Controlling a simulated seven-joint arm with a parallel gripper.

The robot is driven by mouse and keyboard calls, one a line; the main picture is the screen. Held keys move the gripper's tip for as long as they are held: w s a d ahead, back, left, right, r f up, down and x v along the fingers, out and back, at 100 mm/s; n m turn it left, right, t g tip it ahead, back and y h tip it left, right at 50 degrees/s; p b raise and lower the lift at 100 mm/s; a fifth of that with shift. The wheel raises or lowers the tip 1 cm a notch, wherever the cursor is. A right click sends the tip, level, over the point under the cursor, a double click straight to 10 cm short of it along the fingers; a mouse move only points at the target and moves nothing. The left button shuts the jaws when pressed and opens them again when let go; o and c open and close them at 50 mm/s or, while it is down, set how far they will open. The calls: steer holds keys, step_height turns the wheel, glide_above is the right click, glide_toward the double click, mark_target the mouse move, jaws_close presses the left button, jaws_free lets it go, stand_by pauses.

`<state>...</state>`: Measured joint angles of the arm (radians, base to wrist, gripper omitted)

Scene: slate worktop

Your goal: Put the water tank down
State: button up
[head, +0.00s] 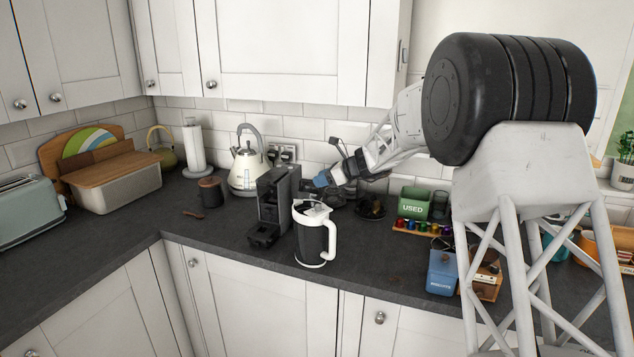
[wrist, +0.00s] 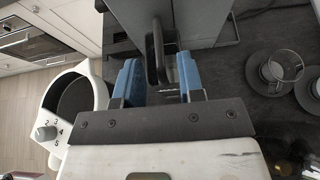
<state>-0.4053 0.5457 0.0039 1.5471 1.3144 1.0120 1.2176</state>
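My gripper (head: 322,180) is just behind and right of the dark coffee machine (head: 275,199), low over the worktop. The tank's body is hard to tell from the dark grey machine surfaces around the fingers. In the head view the machine and the gripper hide most of it, so I cannot tell whether it touches the worktop.
A white-handled dark jug (head: 313,240) stands in front of the machine; a cream kettle (head: 247,165) is behind left. Glass cups on saucers (wrist: 281,70) are close right of my gripper. A green box (head: 413,203) and capsule rack (head: 423,228) stand further right. Worktop front left is clear.

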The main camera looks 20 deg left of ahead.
steer(key=v, duration=0.9)
steer(key=shift+d, duration=0.2)
stand_by(0.5)
steer(key=s+d+r+n+t+h, duration=0.1)
steer(key=s+d+r+n+h, duration=0.25)
steer(key=s+d, duration=0.9)
steer(key=s+d+r+n+h, duration=0.3)
steer(key=s+d+n, duration=0.2)
steer(key=s+d, duration=0.75)
steer(key=s+d+f+n+h, duration=0.2)
steer(key=s+d, duration=0.5)
steer(key=s, duration=0.4)
steer(key=s+d+f+n+t+h, duration=0.1)
steer(key=s+d+f+n, duration=0.3)
steer(key=s, duration=0.7)
steer(key=s+d+f+n+h, duration=0.3)
steer(key=s+d, duration=0.6)
steer(key=s, duration=0.2)
steer(key=shift+s+d+t, duration=0.25)
steer(key=shift+d+t, duration=0.05)
